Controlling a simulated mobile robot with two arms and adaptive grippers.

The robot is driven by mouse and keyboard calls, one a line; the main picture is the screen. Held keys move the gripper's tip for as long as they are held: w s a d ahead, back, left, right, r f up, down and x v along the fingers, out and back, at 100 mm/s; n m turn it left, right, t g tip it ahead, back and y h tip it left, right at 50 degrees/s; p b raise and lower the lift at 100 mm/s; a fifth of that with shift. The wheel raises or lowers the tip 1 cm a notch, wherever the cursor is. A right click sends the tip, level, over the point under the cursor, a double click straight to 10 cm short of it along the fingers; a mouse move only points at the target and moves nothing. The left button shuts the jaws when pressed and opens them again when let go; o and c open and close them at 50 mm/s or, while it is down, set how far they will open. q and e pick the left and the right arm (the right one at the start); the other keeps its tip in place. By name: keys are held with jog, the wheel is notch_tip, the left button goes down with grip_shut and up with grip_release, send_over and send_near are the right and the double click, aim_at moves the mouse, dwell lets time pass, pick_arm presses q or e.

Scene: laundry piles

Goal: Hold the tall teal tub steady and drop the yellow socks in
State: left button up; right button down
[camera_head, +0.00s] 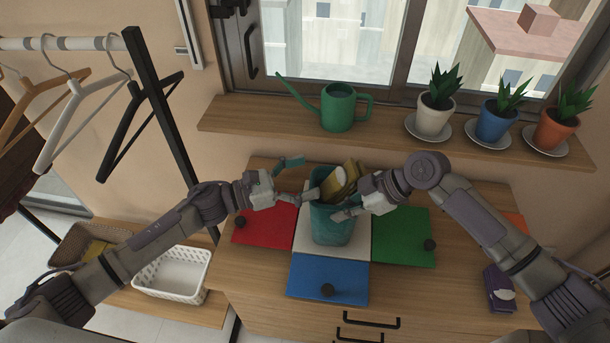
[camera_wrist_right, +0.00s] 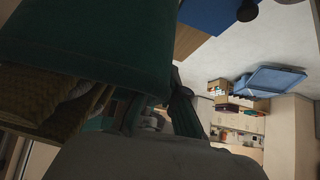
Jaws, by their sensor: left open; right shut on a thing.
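The tall teal tub (camera_head: 332,230) stands upright on a white panel on the wooden cabinet. The yellow socks (camera_head: 341,178) stick up out of the tub's mouth; their lower part is hidden. My right gripper (camera_head: 347,207) is shut on the tub's rim at its right side, one finger across the front of the wall. In the right wrist view the teal tub (camera_wrist_right: 100,35) fills the upper left, with yellow knit fabric (camera_wrist_right: 35,95) at the left edge. My left gripper (camera_head: 296,180) is open and empty just left of the socks, at the tub's rim.
Red (camera_head: 264,224), blue (camera_head: 327,280) and green (camera_head: 405,240) panels surround the tub. A purple box (camera_head: 498,287) sits at right. A green watering can (camera_head: 340,108) and potted plants stand on the sill behind. A white basket (camera_head: 172,275) and brown basket (camera_head: 75,245) are lower left.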

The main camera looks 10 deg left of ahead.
jog(key=shift+s+f, duration=0.25)
jog(key=shift+f, duration=0.05)
jog(key=c, duration=1.5)
grip_release()
jog(key=shift+c, duration=0.2)
jog(key=o, duration=0.3)
jog(key=shift+w+a+r, duration=0.1)
jog(key=shift+w, duration=0.15)
jog(key=shift+o, duration=0.2)
jog(key=shift+r, duration=0.15)
jog(key=v, duration=1.2)
